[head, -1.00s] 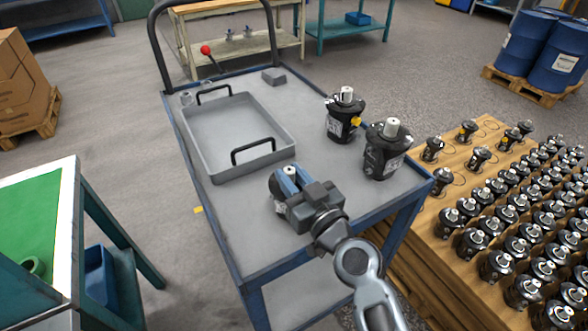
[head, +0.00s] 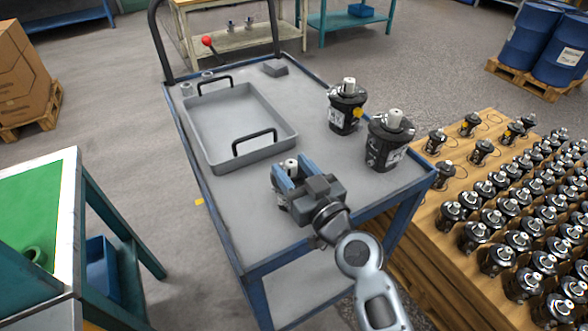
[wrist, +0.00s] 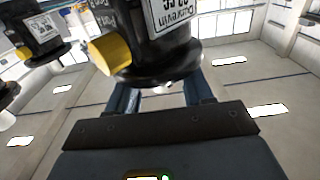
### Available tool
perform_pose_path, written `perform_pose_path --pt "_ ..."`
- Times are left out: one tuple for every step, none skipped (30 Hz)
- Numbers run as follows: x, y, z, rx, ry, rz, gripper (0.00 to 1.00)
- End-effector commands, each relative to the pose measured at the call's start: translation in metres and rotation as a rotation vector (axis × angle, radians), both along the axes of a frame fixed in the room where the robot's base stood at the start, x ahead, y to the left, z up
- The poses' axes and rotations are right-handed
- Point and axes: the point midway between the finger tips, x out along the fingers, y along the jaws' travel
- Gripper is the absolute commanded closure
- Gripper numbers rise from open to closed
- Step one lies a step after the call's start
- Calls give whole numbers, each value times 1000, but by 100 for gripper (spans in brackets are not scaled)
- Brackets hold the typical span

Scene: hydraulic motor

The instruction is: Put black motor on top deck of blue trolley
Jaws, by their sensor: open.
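The blue trolley (head: 228,212) has a grey top deck and a blue frame. In the wrist view, the motor (wrist: 155,55), with a white label and yellow cap, is close up between the fingers (wrist: 160,98). Two more black motors stand upright on the deck to the right, one farther back (head: 346,108) and one nearer (head: 388,142).
A grey tray (head: 222,164) with two black handles lies on the deck's left side. A small grey block (head: 275,69) is at the back. Several motors stand on a wooden pallet (head: 432,212) at right. A green-topped table (head: 38,205) is at left.

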Motion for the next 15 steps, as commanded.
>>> perform_pose_path --pt "0 0 1 0 0 0 49" --pt "0 0 2 0 0 0 49" --pt "0 0 3 0 0 0 49" --pt "0 0 5 0 0 0 49" --pt "-3 -3 1 -1 0 -1 49" --pt "-8 -6 0 -1 0 -1 49" --pt "-12 -9 -1 -2 1 -1 49" --pt "-16 -12 -1 -2 0 -1 49" --pt "-22 -16 -2 -3 1 -1 49" --pt "-27 -20 -1 -2 0 -2 49" --pt "-33 -24 -3 -2 1 -2 49" --pt "-40 -29 -2 -2 0 -3 49" --pt "-45 -32 -3 -2 0 -2 49" --pt "-50 -35 -2 -1 0 -2 49" --pt "-57 -40 -3 -2 1 -1 49"
